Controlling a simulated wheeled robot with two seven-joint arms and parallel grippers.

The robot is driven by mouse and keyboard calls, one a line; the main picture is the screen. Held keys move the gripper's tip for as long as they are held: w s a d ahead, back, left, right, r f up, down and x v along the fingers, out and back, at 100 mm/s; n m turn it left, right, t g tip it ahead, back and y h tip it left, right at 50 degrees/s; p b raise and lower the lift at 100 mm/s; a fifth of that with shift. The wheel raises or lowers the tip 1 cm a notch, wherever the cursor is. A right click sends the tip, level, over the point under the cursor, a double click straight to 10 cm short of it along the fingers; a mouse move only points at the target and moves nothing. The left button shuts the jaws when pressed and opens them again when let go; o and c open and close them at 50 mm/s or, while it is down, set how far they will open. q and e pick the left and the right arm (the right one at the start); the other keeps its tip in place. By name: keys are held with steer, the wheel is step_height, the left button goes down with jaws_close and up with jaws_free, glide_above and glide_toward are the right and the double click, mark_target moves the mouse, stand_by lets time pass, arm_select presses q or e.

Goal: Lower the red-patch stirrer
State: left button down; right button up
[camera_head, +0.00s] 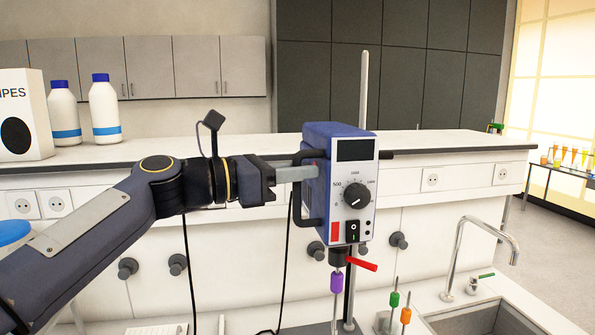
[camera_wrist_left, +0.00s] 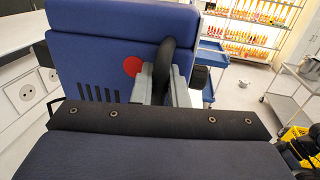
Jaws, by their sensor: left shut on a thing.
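The red-patch stirrer (camera_head: 340,185) is a blue box with a pale front panel, a dark display, a knob and a switch. A red rectangle marks its front, and a round red patch shows on its side in the left wrist view (camera_wrist_left: 132,66). It hangs upright on a vertical metal rod (camera_head: 364,85) above the counter. My left gripper (camera_head: 300,172) comes from the left and is shut on the stirrer's black side handle (camera_wrist_left: 163,65). A purple-collared shaft (camera_head: 337,282) hangs below the stirrer, beside a red lever (camera_head: 361,264). My right gripper is out of view.
A sink (camera_head: 480,318) with a tall tap (camera_head: 462,245) lies at the lower right. Green and orange pieces on thin rods (camera_head: 405,315) stand left of it. A raised shelf (camera_head: 440,142) runs behind, with white bottles (camera_head: 103,108) and a box (camera_head: 22,115) at left.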

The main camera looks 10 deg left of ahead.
arm_select(q)
step_height(320, 180, down, 18)
steer(key=b, duration=1.2)
steer(key=shift+r, duration=0.2)
steer(key=shift+d+f, duration=0.1)
steer(key=shift+f, duration=0.05)
steer(key=c, duration=1.5)
jaws_free()
steer(key=shift+r, duration=0.2)
steer(key=b+v, duration=0.1)
steer(key=v, duration=0.7)
